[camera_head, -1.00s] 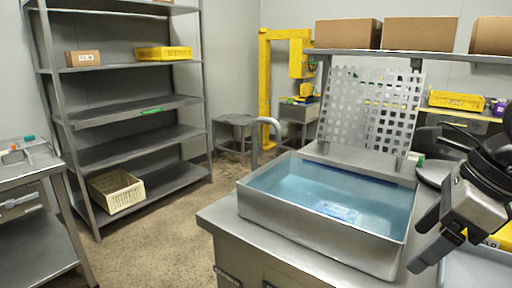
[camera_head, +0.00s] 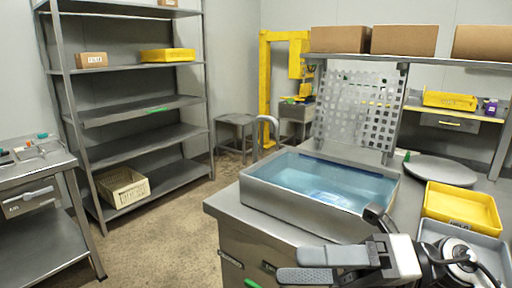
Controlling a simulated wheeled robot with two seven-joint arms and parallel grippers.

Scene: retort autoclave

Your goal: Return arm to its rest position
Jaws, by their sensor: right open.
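My right arm comes in from the lower right corner. My right gripper (camera_head: 290,266) is low in the picture, in front of the water-filled steel basin (camera_head: 300,208), with its grey finger pads pointing left. It is open and I see nothing between the pads. A pale patch shows in the blue water, too blurred to name. My left gripper is out of view.
A perforated metal plate (camera_head: 358,108) stands tilted behind the basin. A yellow tray (camera_head: 461,219) and a round grey disc (camera_head: 440,170) lie right of it. A steel shelf rack (camera_head: 137,106) stands at the back left. The floor between is clear.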

